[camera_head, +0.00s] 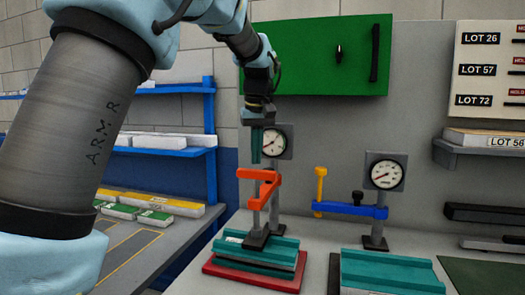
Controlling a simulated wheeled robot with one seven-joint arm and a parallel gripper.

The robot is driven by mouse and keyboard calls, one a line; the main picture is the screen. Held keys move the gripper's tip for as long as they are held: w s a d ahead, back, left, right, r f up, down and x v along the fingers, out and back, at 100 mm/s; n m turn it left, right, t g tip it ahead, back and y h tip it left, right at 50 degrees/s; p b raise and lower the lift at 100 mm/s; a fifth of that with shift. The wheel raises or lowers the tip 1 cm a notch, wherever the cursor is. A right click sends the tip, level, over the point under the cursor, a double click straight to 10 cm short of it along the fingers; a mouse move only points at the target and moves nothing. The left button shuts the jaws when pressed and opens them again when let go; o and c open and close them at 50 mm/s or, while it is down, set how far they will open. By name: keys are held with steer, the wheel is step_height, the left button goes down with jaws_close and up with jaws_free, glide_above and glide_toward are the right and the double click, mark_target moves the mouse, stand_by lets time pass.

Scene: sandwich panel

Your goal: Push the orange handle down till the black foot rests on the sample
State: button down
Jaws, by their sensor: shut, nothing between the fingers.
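The orange handle (252,174) is the top bar of an orange-red lever (267,190) on a grey post with a dial gauge. I cannot tell whether the foot touches the sample. My gripper (256,161) points straight down, shut and empty, with its fingertips just above the handle. Whether they touch it is unclear.
To the right stands a second gauge (386,172) with a blue arm (350,209) and a yellow handle (320,184), over another teal panel (390,272). A green board (315,60) hangs behind. Blue shelving stands at the left. My arm crosses the left and top.

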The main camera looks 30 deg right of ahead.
steer(key=shift+r+p, duration=1.8)
steer(key=shift+r, duration=0.4)
steer(key=w+a+f+n, duration=0.1)
steer(key=a+f, duration=0.5)
steer(key=a, duration=0.5)
steer(key=a+f, duration=0.5)
steer(key=a, duration=0.5)
steer(key=s+a+f, duration=0.4)
steer(key=s+a, duration=0.2)
steer(key=a, duration=0.1)
steer(key=s+a+f, duration=0.5)
steer(key=a, duration=0.3)
steer(key=shift+s+a+g, duration=0.3)
steer(key=shift+s, duration=0.05)
